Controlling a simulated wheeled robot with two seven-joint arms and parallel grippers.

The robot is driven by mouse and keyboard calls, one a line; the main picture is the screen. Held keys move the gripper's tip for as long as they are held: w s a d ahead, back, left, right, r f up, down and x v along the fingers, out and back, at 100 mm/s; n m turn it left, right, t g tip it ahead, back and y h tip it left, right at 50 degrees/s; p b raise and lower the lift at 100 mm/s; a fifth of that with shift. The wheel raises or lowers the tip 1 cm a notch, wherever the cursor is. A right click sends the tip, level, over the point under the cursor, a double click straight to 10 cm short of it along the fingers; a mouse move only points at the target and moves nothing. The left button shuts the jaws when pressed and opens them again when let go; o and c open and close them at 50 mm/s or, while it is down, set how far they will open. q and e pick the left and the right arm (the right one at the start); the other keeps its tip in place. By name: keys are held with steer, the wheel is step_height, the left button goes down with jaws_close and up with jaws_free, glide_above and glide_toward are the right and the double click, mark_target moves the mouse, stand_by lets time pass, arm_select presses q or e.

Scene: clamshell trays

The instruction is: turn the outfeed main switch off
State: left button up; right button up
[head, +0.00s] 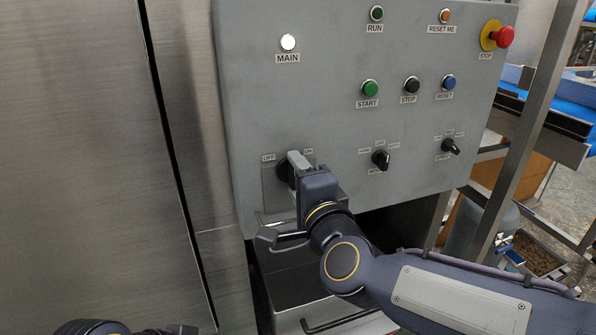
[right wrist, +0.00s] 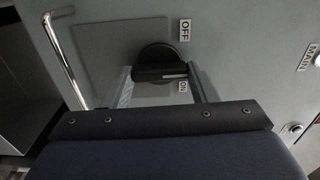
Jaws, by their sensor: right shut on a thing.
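The outfeed main switch (head: 283,172) is a black rotary knob low on the left of the grey control panel, between OFF and ON labels. My right gripper (head: 298,160) is at it and covers part of it. In the right wrist view the knob (right wrist: 160,68) sits between the two fingers, and my right gripper (right wrist: 160,85) is shut on it. The knob's white mark points toward the ON label (right wrist: 183,86); the OFF label (right wrist: 185,30) is further round. The white MAIN lamp (head: 288,42) looks lit. Only a sliver of my left gripper (head: 175,330) shows at the bottom edge.
The panel (head: 320,100) also carries START (head: 370,88), STOP (head: 412,85) and RESET (head: 448,82) buttons, a MODE knob (head: 380,159), a SPEED knob (head: 450,146) and a red emergency stop (head: 503,37). A metal bar handle (right wrist: 62,58) is near the switch. A metal post (head: 530,110) stands right.

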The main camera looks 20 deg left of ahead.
steer(key=n+p, duration=0.2)
steer(key=n, duration=0.2)
steer(key=shift+r+n, duration=0.1)
steer(key=shift+n, duration=0.2)
steer(key=shift+n+p, duration=0.9)
steer(key=shift+n, duration=1)
steer(key=o, duration=1)
steer(key=v, duration=0.8)
